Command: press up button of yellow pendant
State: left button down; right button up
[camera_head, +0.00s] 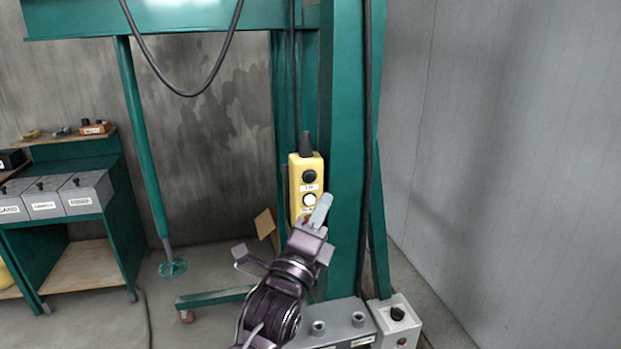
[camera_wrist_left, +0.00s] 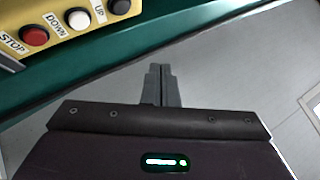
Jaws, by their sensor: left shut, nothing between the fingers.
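The yellow pendant (camera_head: 294,184) hangs on a cable in front of the green gantry post. In the head view its upper black button (camera_head: 309,177) and white button (camera_head: 309,199) show; its lower end is partly hidden by my left gripper (camera_head: 320,212). In the left wrist view the pendant (camera_wrist_left: 60,38) lies at the upper left, with a red STOP button (camera_wrist_left: 34,36), a white DOWN button (camera_wrist_left: 78,19) and a black UP button (camera_wrist_left: 119,6). My left gripper's fingers (camera_wrist_left: 161,84) are shut and empty, below and to the right of the UP button, apart from it in the picture. My right gripper is out of view.
The green post (camera_head: 343,130) stands right behind the pendant. A grey box (camera_head: 345,322) with a small knob box (camera_head: 397,318) stands at its foot. A green workbench (camera_head: 75,235) with grey bins is at the left. Open floor lies between.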

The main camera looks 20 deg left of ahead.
aim_at(314, 175)
pick_arm(q)
jog(key=w+a, duration=0.4)
jog(key=w, duration=0.2)
jog(key=shift+a, duration=0.1)
dwell(2.0)
jog(key=shift+w+a, duration=0.15)
jog(key=shift+w, duration=0.15)
jog(key=shift+w+a, duration=0.35)
jog(key=shift+w, duration=0.15)
dwell(1.0)
jog(key=shift+s+d, duration=0.1)
dwell(0.4)
jog(key=shift+s+d, duration=0.5)
jog(key=shift+s, duration=0.3)
jog(key=shift+s+d, duration=0.7)
jog(key=shift+s, duration=0.35)
jog(key=shift+s+d, duration=0.7)
jog(key=shift+s, duration=0.3)
